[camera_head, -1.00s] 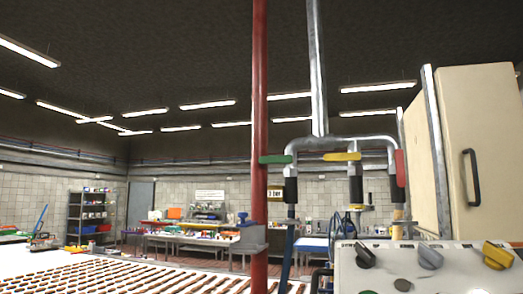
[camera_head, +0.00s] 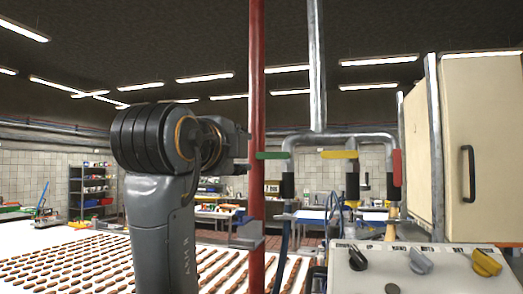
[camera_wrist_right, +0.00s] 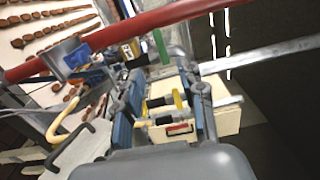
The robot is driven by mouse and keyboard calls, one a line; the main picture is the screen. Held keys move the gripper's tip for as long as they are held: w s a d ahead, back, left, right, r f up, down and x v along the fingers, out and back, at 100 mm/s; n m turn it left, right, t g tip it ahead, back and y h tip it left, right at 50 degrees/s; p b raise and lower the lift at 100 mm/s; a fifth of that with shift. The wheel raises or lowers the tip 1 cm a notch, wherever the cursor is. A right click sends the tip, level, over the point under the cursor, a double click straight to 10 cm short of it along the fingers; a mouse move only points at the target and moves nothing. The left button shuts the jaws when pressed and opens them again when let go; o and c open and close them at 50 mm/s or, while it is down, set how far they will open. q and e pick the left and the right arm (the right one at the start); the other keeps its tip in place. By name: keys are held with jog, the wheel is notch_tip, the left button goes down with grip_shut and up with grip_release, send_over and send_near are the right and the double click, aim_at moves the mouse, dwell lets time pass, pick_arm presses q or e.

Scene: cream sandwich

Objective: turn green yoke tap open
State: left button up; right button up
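The green tap handle (camera_head: 272,155) lies level at the left end of the grey pipe manifold, just in front of or beside the red pipe in the head view. In the right wrist view the green handle (camera_wrist_right: 160,46) shows above the space between the fingers. My right gripper (camera_head: 242,150) is left of the red pipe, at about the green handle's height, pointing right. In the right wrist view its blue-padded fingers (camera_wrist_right: 163,108) are spread apart with nothing gripped. A gap to the green handle shows there. My left gripper is not in view.
The red vertical pipe (camera_head: 257,90) stands close to the gripper. A yellow handle (camera_head: 340,154) lies level and a red handle (camera_head: 397,167) hangs upright, further right. A knob panel (camera_head: 425,262) and cream cabinet (camera_head: 482,140) are at right. The conveyor is at lower left.

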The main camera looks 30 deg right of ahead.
aim_at(264, 156)
jog(key=p+x, duration=0.6)
jog(key=x, duration=0.6)
jog(key=shift+w+d, duration=0.15)
jog(key=shift+w, duration=0.15)
jog(key=shift+w+d+f, duration=0.15)
jog(key=shift+w+d, duration=0.25)
jog(key=shift+w, duration=0.05)
grip_shut()
